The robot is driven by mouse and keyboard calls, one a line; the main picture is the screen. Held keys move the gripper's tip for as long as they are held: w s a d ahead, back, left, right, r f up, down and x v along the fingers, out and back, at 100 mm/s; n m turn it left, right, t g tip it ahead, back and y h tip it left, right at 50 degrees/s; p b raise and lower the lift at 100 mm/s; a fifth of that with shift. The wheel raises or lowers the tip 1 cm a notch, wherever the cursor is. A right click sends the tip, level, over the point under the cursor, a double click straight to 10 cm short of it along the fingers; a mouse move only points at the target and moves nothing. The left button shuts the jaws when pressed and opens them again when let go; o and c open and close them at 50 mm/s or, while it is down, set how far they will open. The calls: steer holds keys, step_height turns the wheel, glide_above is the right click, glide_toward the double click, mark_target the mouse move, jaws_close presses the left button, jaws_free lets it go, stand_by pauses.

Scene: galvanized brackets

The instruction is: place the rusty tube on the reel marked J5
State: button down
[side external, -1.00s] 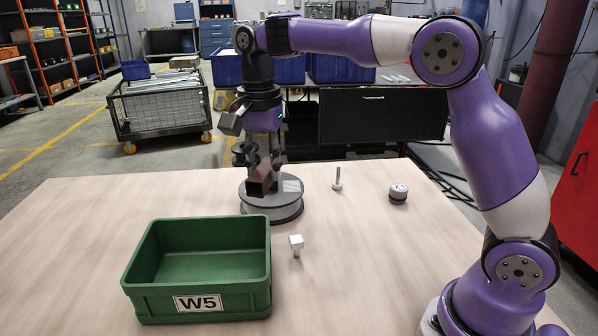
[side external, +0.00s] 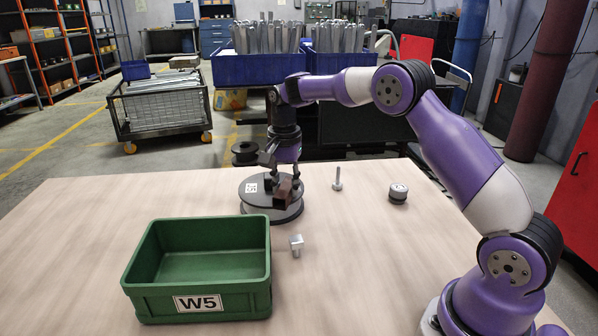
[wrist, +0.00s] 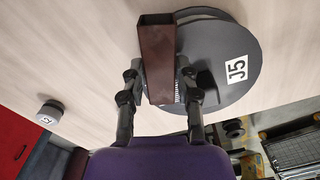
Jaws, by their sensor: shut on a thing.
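The rusty tube (side external: 284,191) is a short brown square tube with an open end. My gripper (side external: 283,182) is shut on it. In the wrist view the tube (wrist: 156,50) lies between the two fingers of my gripper (wrist: 160,82). The reel (side external: 262,202) is a round grey spool with dark flanges, flat on the table. Its J5 label shows in the wrist view (wrist: 237,69). The tube is over the right part of the reel's top in the side view and overlaps its edge in the wrist view. I cannot tell whether they touch.
A green bin marked W5 (side external: 198,304) stands at the front left. A small metal block piece (side external: 296,243), an upright bolt (side external: 337,180) and a small round labelled disc (side external: 398,194) stand on the wooden table (side external: 370,270). The table between them is clear.

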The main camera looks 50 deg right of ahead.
mark_target(285, 187)
steer(key=shift+f, duration=0.2)
steer(key=c, duration=0.6)
jaws_free()
steer(key=s+a+r+n+t, duration=0.1)
steer(key=s+a+r+n, duration=0.1)
steer(key=r, duration=0.6)
steer(key=s+a+r+n+t, duration=0.1)
steer(key=s+r+n, duration=0.1)
steer(key=r, duration=0.7)
steer(key=s+a+f+n+t, duration=0.1)
steer(key=s+f+n, duration=0.1)
steer(key=s, duration=0.3)
steer(key=s+a+f+n+t, duration=0.1)
steer(key=s+a+f+n, duration=0.1)
steer(key=s+n, duration=0.2)
steer(key=s+a+f+n+t, duration=0.1)
steer(key=s+a+f+n, duration=0.1)
steer(key=s, duration=0.6)
steer(key=shift+s+a+f+n+t, duration=0.2)
steer(key=shift+a+n+t, duration=0.1)
steer(key=shift+n, duration=0.5)
